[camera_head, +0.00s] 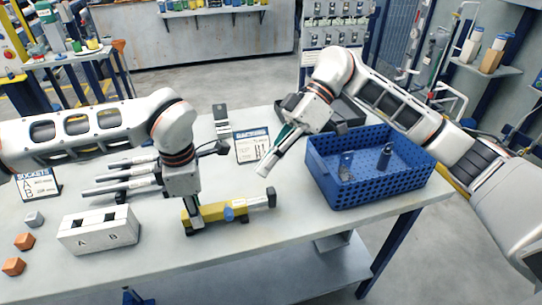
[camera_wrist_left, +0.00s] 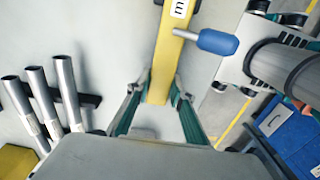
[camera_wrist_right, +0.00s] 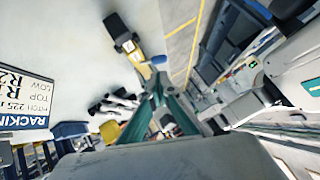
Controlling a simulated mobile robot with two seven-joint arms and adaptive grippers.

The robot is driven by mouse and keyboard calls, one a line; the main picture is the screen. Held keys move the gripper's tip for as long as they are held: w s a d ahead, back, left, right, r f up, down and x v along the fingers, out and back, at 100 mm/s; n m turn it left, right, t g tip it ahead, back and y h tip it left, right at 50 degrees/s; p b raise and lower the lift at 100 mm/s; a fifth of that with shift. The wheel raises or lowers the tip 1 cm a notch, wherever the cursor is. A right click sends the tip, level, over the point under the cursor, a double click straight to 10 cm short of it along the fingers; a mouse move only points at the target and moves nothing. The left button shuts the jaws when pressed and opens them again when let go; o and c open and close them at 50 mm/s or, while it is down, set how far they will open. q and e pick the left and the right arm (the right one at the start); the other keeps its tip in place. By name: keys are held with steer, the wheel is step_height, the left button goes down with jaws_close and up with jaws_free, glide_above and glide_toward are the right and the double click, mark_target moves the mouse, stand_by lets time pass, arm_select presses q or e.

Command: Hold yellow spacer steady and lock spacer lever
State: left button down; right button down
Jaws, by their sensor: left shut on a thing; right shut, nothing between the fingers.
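The yellow spacer (camera_head: 214,212) lies on the table near its front edge, with a blue-handled lever (camera_head: 229,214) at its middle. In the left wrist view the spacer (camera_wrist_left: 163,70) runs between my fingers and the blue lever handle (camera_wrist_left: 218,41) sticks out sideways. My left gripper (camera_head: 195,222) points down and is shut on the yellow spacer near its left end. My right gripper (camera_head: 264,170) is shut and empty, in the air above the table behind the spacer's right end. In the right wrist view its fingertips (camera_wrist_right: 158,85) are together, and the spacer's dark end lies beyond.
A blue perforated crate (camera_head: 370,180) with dark items stands at the right. A white socket block (camera_head: 98,231) and orange cubes (camera_head: 24,241) are at the front left. Metal tubes (camera_head: 128,175) lie behind my left gripper. A racking sign (camera_head: 252,146) stands at the back.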

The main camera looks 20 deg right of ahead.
mark_target(231, 212)
steer(key=x, duration=0.9)
steer(key=shift+a+f, duration=0.1)
steer(key=shift+s+a+f, duration=0.3)
steer(key=shift+s+f, duration=0.3)
steer(key=shift+f, duration=0.1)
steer(key=shift+r, duration=0.85)
steer(key=s+v, duration=0.1)
steer(key=v, duration=1.2)
steer(key=shift+s+d+r, duration=0.2)
steer(key=shift+d+r, duration=0.15)
steer(key=shift+r, duration=0.15)
arm_select(q)
steer(key=c, duration=1.7)
jaws_free()
